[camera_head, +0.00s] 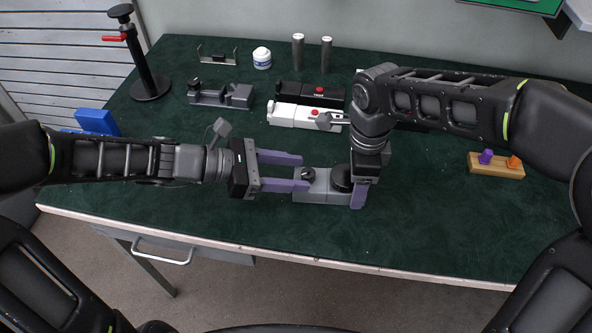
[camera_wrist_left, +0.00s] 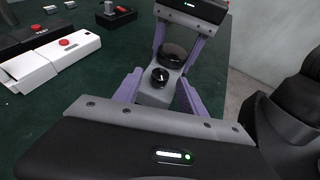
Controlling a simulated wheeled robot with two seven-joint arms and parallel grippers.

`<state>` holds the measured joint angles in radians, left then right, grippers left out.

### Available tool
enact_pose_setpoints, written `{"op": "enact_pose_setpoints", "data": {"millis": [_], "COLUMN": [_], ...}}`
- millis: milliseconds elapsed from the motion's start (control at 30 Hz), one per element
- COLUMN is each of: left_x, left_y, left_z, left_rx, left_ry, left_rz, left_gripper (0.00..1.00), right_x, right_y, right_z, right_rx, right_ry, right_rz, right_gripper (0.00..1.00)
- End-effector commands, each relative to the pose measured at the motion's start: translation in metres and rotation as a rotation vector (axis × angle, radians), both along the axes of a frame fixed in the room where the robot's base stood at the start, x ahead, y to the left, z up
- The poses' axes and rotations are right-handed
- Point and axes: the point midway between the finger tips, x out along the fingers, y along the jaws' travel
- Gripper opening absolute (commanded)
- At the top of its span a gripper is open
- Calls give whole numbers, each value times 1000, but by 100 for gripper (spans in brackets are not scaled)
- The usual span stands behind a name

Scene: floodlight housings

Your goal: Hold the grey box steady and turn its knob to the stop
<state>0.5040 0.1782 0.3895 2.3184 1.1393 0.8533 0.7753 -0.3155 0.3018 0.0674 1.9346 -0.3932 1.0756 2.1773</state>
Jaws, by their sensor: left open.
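The grey box (camera_head: 318,192) lies near the table's front edge, with a small black knob (camera_head: 308,174) at its left end and a larger black round part (camera_head: 342,178) at its right. In the left wrist view the knob (camera_wrist_left: 160,77) is upright, with a light mark on top. My left gripper (camera_head: 305,172) is open, its purple fingers on either side of the knob end, with gaps to the knob. My right gripper (camera_head: 359,192) points down at the box's right end; its fingers flank the box closely and appear closed on its sides. Its far finger is hidden in the head view.
Behind stand a white box with a red button (camera_head: 294,116), a black one (camera_head: 322,92), a grey fixture (camera_head: 222,96), a white jar (camera_head: 262,58) and two metal cylinders (camera_head: 298,52). The table's front-left and front-right are clear.

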Motion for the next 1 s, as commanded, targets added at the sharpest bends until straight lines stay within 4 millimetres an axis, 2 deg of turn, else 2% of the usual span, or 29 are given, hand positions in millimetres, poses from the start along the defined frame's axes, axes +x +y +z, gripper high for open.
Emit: {"op": "enact_pose_setpoints", "data": {"millis": [100, 400, 1000], "left_x": [2, 2, 2], "left_y": [-8, -9, -8], "left_z": [-3, -3, -3], "left_rx": [-1, 0, 0], "left_ry": [1, 0, 0], "left_rz": [-1, 1, 1], "left_gripper": [48, 48, 0], "right_x": [0, 0, 0], "right_y": [0, 0, 0], "right_z": [0, 0, 0], "right_rx": [0, 0, 0], "right_ry": [-1, -1, -1], "right_rz": [0, 0, 0], "right_gripper": [15, 15, 15]}}
